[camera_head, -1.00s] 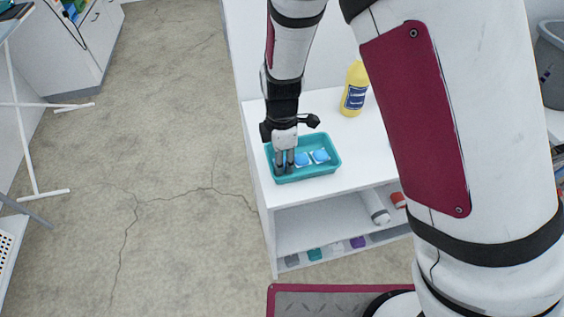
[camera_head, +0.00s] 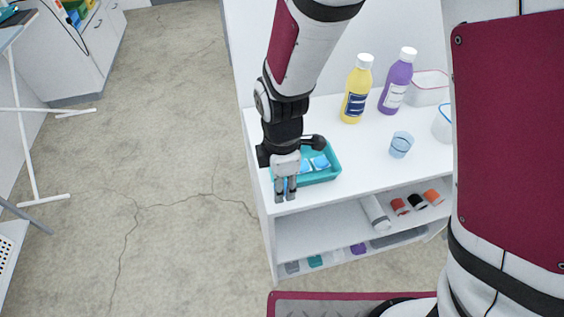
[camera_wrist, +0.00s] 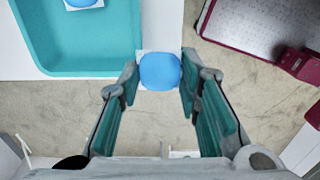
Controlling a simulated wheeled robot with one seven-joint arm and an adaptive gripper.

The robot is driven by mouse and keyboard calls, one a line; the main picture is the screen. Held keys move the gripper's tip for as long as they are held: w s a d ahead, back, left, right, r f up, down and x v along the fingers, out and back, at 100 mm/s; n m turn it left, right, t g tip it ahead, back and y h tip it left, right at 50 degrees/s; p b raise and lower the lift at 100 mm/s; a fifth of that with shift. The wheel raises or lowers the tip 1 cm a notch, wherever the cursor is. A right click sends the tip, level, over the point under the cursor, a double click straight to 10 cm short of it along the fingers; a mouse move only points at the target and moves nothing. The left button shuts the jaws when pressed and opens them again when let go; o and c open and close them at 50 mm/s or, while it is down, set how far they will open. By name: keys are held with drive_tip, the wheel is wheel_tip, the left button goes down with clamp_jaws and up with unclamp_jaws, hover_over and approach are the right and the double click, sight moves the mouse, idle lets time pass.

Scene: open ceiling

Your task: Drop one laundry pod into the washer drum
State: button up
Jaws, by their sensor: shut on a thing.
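In the wrist view my gripper (camera_wrist: 160,92) is shut on a blue and white laundry pod (camera_wrist: 160,71), held between the fingertips. In the head view my gripper (camera_head: 285,196) is over the front edge of the white shelf, and the held pod is hidden there. The teal tray (camera_head: 333,172) sits just behind the gripper on the shelf top. Blue pods (camera_head: 320,161) lie in the tray, and one also shows in the wrist view (camera_wrist: 84,3). The washer drum is not in view.
A yellow bottle (camera_head: 356,90), a purple bottle (camera_head: 397,82) and a small blue cup (camera_head: 401,145) stand on the shelf top (camera_head: 345,200). Cans and a roll lie on the lower shelf. Concrete floor (camera_head: 165,150) is open to the left. A maroon-edged platform (camera_head: 340,296) lies below.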

drive_tip(key=s, duration=0.7)
drive_tip(key=shift+s+r, duration=0.35)
drive_tip(key=shift+s, duration=0.05)
drive_tip(key=shift+d, duration=0.1)
